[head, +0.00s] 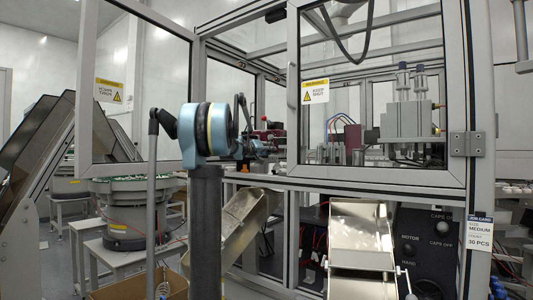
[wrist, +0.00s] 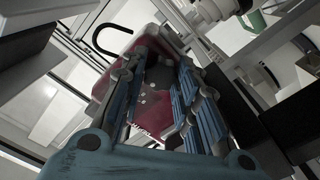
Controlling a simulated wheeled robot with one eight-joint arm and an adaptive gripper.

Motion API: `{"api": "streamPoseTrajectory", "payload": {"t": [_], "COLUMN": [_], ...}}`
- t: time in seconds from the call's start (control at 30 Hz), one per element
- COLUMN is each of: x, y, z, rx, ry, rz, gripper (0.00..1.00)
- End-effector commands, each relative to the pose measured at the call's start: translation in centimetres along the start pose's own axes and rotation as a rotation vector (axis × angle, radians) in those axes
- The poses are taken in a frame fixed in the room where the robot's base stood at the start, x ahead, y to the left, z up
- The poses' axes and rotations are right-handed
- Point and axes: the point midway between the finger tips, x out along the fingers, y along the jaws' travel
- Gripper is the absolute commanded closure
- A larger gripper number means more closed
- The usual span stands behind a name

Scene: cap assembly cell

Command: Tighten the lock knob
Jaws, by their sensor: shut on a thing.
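In the wrist view, the blue, ridged fingers of my gripper (wrist: 158,85) reach into the machine, one on each side of a small dark part. This part, apparently the lock knob (wrist: 160,76), is mostly hidden by the fingers. A dark red body (wrist: 108,77) with a black curved handle lies around and behind it. In the head view, my arm's blue and black joint hides much of my gripper (head: 258,147). The dark red body (head: 268,136) shows just beyond it, inside the cell. The knob cannot be made out there.
Aluminium frame posts (head: 292,100) and an open door panel (head: 135,85) with a yellow warning label surround the arm. A grey actuator block (head: 405,121) stands inside at the right. A metal chute (head: 361,228) and a dark control panel (head: 428,240) are below.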

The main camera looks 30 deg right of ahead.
Motion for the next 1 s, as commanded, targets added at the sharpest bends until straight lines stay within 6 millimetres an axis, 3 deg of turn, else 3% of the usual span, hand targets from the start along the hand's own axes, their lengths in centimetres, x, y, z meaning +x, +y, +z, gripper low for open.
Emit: {"api": "streamPoseTrajectory", "payload": {"t": [0.3,0.33,0.4,0.77,1.0], "x": [-0.1,-0.1,-0.1,-0.2,-2.9], "y": [-0.3,-0.3,-0.3,-0.1,-0.1], "z": [-0.1,-0.1,-0.1,0.0,0.0], "rx": [0.002,0.002,0.002,0.000,0.000], "ry": [0.002,0.002,0.002,0.001,0.001], "rz": [-0.006,-0.006,-0.006,-0.002,-0.003], "gripper": [0.95,0.65,0.51,0.51,0.51]}}
